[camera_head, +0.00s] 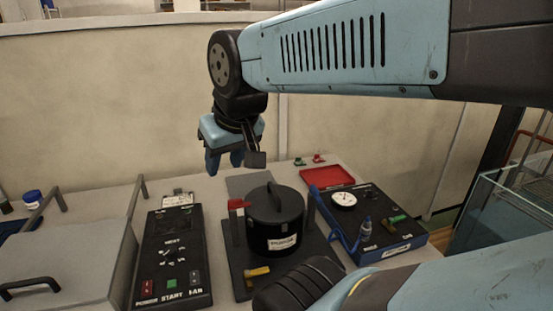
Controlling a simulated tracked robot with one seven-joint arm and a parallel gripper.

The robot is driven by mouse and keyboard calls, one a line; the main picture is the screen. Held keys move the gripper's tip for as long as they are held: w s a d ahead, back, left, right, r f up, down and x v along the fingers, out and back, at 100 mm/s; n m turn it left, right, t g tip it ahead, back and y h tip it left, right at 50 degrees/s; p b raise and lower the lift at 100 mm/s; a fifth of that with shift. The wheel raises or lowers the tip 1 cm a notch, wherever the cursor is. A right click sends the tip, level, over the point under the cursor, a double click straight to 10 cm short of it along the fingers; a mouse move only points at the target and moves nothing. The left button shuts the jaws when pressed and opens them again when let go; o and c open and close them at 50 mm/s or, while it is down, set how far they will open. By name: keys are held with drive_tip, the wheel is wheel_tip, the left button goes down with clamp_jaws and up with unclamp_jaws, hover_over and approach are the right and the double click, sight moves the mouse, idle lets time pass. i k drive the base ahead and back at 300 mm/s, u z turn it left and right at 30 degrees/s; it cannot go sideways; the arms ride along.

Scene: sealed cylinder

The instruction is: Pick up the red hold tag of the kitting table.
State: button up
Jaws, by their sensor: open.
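A small red tag-like piece (318,158) stands at the back of the table, beside a similar green piece (299,161). It is too small to read, but it looks like the red hold tag. My gripper (226,163) hangs from the arm at the upper middle, pointing down. It is open, with nothing seen between its fingers. In the picture it is left of the red piece and apart from it. Part of the fingers is hard to make out behind the wrist parts.
A black lidded cylinder (276,215) stands on a dark base, with a red flag-like piece (238,204) at its left. A red tray (338,178) and a blue gauge box (400,238) are right. A black control panel (170,250) and grey lidded box (60,255) are left.

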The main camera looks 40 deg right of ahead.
sight(317, 159)
drive_tip(key=u, duration=0.45)
drive_tip(key=k, duration=1.65)
drive_tip(key=z, duration=1.65)
drive_tip(key=i, duration=1)
drive_tip(key=z, duration=0.05)
